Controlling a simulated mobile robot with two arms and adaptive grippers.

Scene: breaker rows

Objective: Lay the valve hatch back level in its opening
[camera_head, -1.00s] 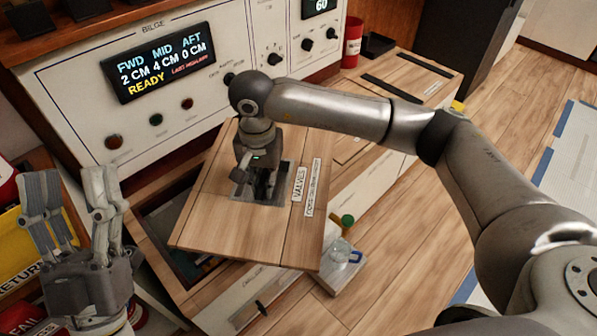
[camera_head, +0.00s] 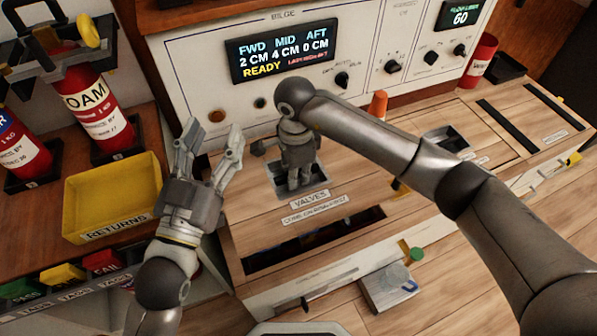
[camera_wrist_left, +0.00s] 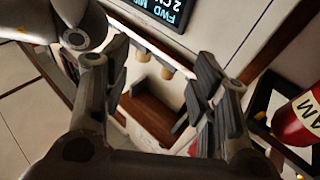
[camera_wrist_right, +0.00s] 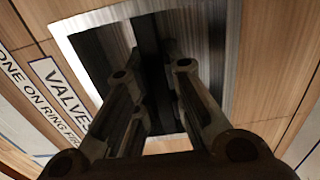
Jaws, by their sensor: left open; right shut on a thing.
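The valve hatch (camera_head: 252,212) is a wooden panel labelled VALVES, with a metal-lined recess; part of it also fills the right wrist view (camera_wrist_right: 270,85). It lies over most of its opening (camera_head: 315,242), which shows as a long dark strip along the hatch's front edge. I cannot tell whether the hatch is fully level. My right gripper (camera_head: 296,183) reaches down into the recess and is shut on the dark pull there, mostly hidden by the fingers (camera_wrist_right: 155,95). My left gripper (camera_head: 212,140) is open and empty, left of the hatch, fingers pointing up.
The bilge panel (camera_head: 190,75) stands behind the hatch. A yellow returns tray (camera_head: 112,190) and red extinguishers (camera_head: 95,105) are at left. An orange cone (camera_head: 378,105) stands behind my right arm.

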